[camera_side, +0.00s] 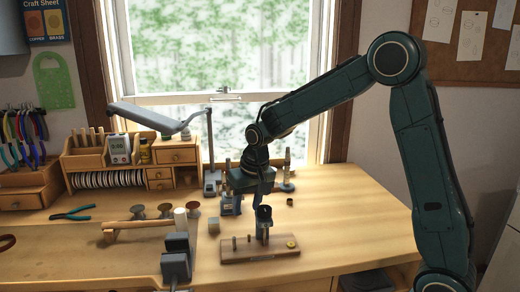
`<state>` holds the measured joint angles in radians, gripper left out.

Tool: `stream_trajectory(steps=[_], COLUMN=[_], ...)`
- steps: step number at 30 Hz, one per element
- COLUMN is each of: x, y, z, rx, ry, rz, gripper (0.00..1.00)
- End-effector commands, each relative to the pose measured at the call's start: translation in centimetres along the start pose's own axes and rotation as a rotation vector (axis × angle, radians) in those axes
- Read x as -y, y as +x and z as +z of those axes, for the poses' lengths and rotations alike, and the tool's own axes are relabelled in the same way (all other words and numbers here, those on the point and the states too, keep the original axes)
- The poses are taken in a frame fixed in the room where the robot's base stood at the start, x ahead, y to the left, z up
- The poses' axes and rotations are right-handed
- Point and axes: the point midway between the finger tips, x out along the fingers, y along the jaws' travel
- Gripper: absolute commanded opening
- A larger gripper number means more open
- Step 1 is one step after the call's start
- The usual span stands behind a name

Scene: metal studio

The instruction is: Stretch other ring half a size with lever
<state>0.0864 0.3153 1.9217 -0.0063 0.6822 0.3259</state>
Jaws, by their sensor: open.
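My gripper (251,194) points down over the middle of the bench with its jaws open, and I see nothing held in it. A wooden board (232,254) lies below and in front of it, with short pegs on it and a dark upright tool (263,222), possibly the stretcher; its lever cannot be made out clearly. A gold ring-like piece (291,244) is at the board's right end. A small dark ring-like piece (290,201) is on the bench behind, right of my gripper. The gripper's fingertips are too small to tell apart well from the tools behind.
A small grey block (214,225) stands left of the board. A lamp (148,118) reaches over the back. The bench's right side (350,215) is clear.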

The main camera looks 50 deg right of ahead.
Motion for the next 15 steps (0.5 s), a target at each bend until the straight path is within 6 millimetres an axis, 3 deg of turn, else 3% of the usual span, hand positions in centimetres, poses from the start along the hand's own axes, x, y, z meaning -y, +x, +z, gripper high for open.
stream_trajectory(steps=[15], x=[0.2], y=[2.2], z=[1.4], rx=[-0.172], ry=[-0.030], rz=[0.065], gripper=[0.44])
